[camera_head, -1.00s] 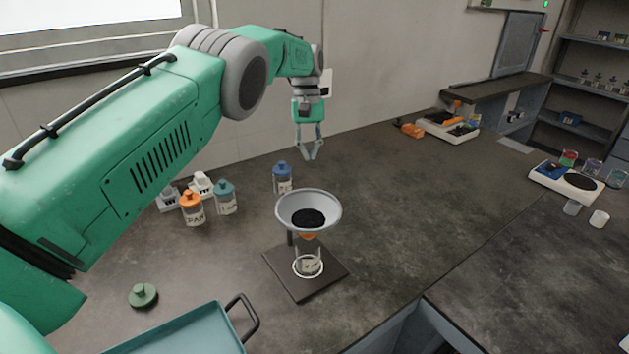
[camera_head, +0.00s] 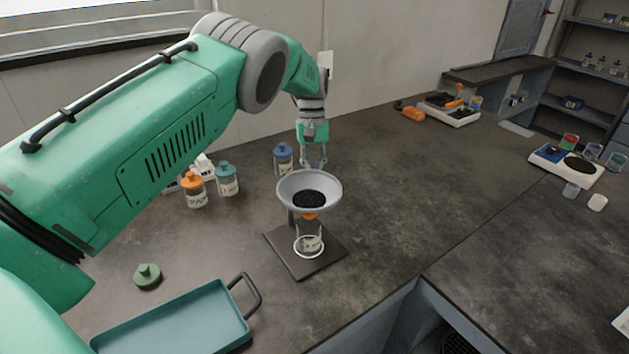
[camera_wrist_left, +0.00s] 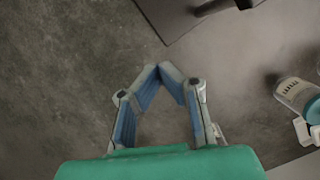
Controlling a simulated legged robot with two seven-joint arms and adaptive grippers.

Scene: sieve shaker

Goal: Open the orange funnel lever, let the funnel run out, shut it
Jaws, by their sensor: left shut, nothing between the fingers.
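A grey funnel (camera_head: 322,200) holding black granules sits on a stand with a dark base plate (camera_head: 285,254). Its orange lever (camera_head: 309,215) shows just below the bowl, partly hidden by it. A clear beaker (camera_head: 309,241) with a pale label stands on the plate under the funnel. My left gripper (camera_head: 315,165) is behind the funnel, pointing down, shut and empty, apart from the funnel. In the left wrist view its fingertips (camera_wrist_left: 172,72) meet over bare tabletop, and the edge of the base plate (camera_wrist_left: 170,20) shows at the top. My right gripper is out of view.
Jars with blue (camera_head: 284,160), teal (camera_head: 227,181) and orange (camera_head: 193,191) lids stand left of the funnel. A green lid (camera_head: 147,275) and a teal tray (camera_head: 175,318) lie in front. Scales stand at the far right. The tabletop right of the funnel is clear.

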